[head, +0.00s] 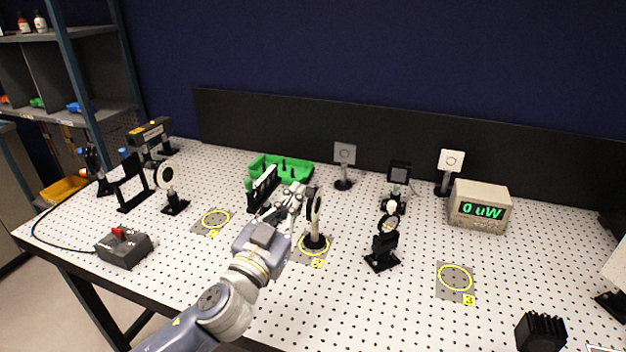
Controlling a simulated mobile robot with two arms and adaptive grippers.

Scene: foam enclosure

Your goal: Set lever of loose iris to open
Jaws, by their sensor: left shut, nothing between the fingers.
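A round black-rimmed optic on a black post (314,213), which looks like the loose iris, stands upright on the yellow ring marked 2. It is seen nearly edge-on, so its lever and the lever's setting cannot be made out. My left gripper (297,192) is shut and empty, close to the left side of this optic. I cannot tell whether its fingertips touch the optic. My right gripper is not in view.
A black slotted holder (263,189) and a green tray (280,167) stand behind and left of the gripper. Empty yellow rings lie left (215,218) and right (455,277).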

